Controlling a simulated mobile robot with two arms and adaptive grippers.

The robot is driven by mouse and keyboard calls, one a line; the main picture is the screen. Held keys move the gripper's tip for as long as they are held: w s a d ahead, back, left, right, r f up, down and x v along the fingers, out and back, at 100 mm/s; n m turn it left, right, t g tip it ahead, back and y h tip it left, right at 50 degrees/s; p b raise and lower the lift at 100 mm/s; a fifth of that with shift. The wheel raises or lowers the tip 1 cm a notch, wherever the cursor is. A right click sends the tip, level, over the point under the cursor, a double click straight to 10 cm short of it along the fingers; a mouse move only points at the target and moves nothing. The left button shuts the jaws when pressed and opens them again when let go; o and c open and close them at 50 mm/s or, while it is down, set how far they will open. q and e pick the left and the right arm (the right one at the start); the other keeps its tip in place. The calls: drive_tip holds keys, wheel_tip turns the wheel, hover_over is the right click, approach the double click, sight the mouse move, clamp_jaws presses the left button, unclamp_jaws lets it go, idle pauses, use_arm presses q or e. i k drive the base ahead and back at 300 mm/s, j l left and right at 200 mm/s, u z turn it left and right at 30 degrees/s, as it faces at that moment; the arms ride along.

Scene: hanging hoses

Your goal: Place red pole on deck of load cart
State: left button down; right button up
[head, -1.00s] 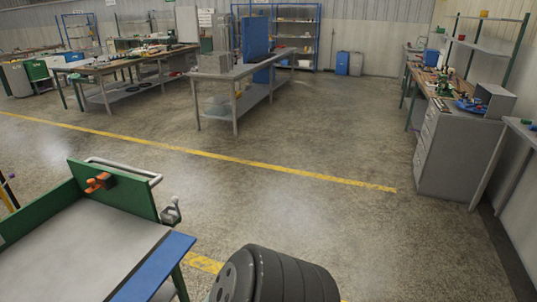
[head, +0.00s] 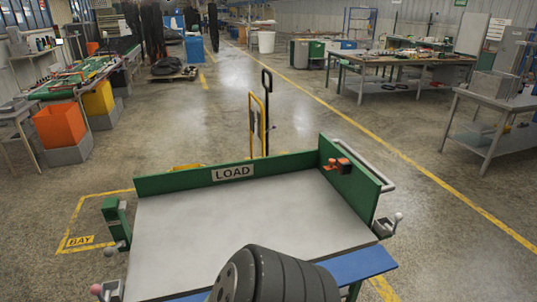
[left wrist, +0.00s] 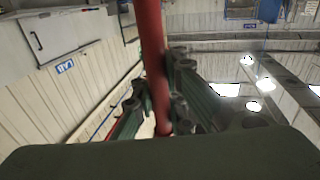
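The load cart's deck (head: 235,238) is a bare light-grey surface in the lower middle of the head view. It has a green back board with a LOAD sign (head: 233,173) and a green right side board. A blue ledge (head: 345,265) runs along its near right edge. The red pole (left wrist: 152,35) passes through my left gripper (left wrist: 163,88) in the left wrist view. The fingers sit on both sides of the pole and look closed on it. Neither gripper nor the pole shows in the head view. My right gripper is out of view.
Orange clamp (head: 338,166) and grey rail sit on the cart's right board. A yellow hand truck (head: 257,125) stands behind the cart. An orange bin (head: 60,126) and tables line the left. A workbench (head: 385,75) stands right.

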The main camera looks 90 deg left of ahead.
sight(239, 223)
drive_tip(key=u, duration=1.8)
drive_tip(key=i+j+u, duration=0.25)
drive_tip(key=j, duration=0.3)
drive_tip(key=i+j+u, duration=0.25)
drive_tip(key=i+j, duration=0.2)
